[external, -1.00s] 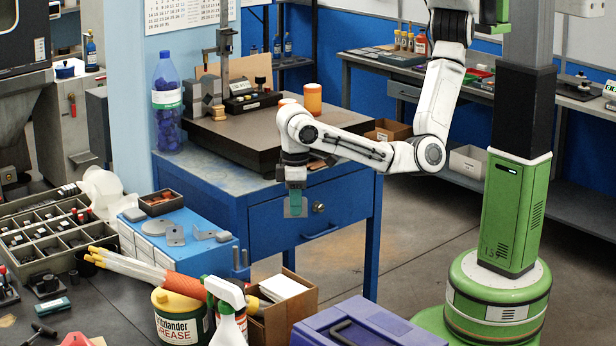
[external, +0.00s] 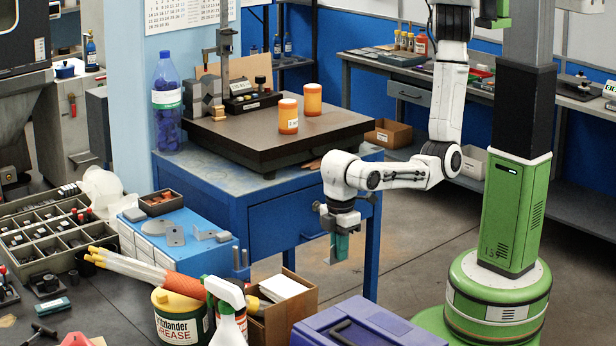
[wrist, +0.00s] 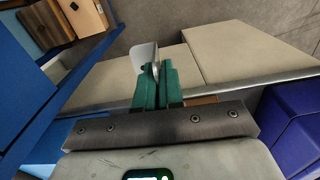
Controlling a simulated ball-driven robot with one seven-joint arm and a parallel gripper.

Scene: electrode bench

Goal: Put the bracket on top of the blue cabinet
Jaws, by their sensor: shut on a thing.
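My gripper (external: 341,246) has green fingers and hangs pointing down, in front of the blue workbench's right end. It is shut on a pale grey metal bracket (wrist: 144,58), whose bent plate sticks out beyond the fingertips in the wrist view. In the external view only a thin edge of the bracket (external: 331,249) shows beside the fingers. The small blue cabinet (external: 200,262) stands at left on the dark bench, well left of my gripper. Flat grey metal pieces (external: 176,236) and a small dark tray (external: 161,203) lie on its top.
The blue workbench (external: 285,215) carries a dark surface plate and two orange jars (external: 288,116). A purple toolbox (external: 370,325), a cardboard box (external: 290,300), a spray bottle (external: 228,310) and a grease tub (external: 180,318) stand in front. Bare floor (external: 415,240) lies right of my gripper.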

